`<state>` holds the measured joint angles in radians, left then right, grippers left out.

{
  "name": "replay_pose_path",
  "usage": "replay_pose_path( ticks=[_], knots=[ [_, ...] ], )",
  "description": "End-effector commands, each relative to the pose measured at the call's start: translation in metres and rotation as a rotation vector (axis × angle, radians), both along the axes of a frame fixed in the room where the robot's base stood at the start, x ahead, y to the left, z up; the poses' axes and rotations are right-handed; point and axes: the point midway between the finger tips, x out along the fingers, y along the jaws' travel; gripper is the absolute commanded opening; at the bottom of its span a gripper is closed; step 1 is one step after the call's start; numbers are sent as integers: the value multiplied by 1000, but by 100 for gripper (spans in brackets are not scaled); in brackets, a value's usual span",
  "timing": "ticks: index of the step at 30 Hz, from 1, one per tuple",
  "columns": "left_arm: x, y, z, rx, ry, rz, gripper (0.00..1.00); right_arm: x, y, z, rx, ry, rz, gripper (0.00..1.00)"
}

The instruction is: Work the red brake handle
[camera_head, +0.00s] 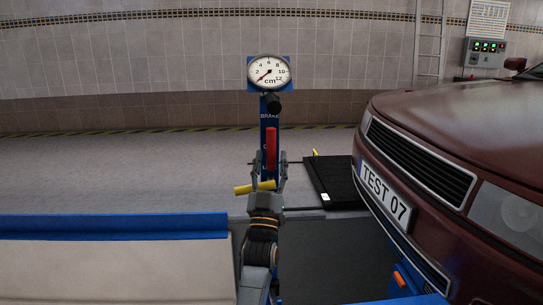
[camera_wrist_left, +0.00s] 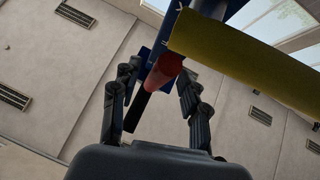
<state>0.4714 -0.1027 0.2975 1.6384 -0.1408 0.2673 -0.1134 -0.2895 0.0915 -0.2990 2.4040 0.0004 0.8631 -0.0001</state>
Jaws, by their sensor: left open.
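The red brake handle (camera_head: 271,148) stands upright on the blue post (camera_head: 269,112), below the word BRAKE. My left gripper (camera_head: 269,160) is open, its two fingers on either side of the handle's lower part in the head view. In the left wrist view the red handle (camera_wrist_left: 163,72) shows between the open fingers (camera_wrist_left: 158,80), end towards the camera. I cannot tell whether any finger touches it. My right gripper is in neither view.
A yellow bar (camera_head: 255,187) crosses just beside my left gripper and passes close in the left wrist view (camera_wrist_left: 245,50). A round cm gauge (camera_head: 268,72) tops the post. A dark red car (camera_head: 450,125) fills the right side. A blue beam (camera_head: 110,226) lies left.

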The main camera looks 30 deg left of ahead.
Motion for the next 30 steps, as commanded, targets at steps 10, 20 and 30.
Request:
replay_pose_path(
  ticks=[10,20,30],
  knots=[
    [-50,-20,-51,-1,4,0,45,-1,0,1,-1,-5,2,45],
    [-67,-27,-67,-1,0,-1,45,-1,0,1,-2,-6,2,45],
    [-66,-27,-67,-1,0,-1,45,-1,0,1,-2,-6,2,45]
  ],
)
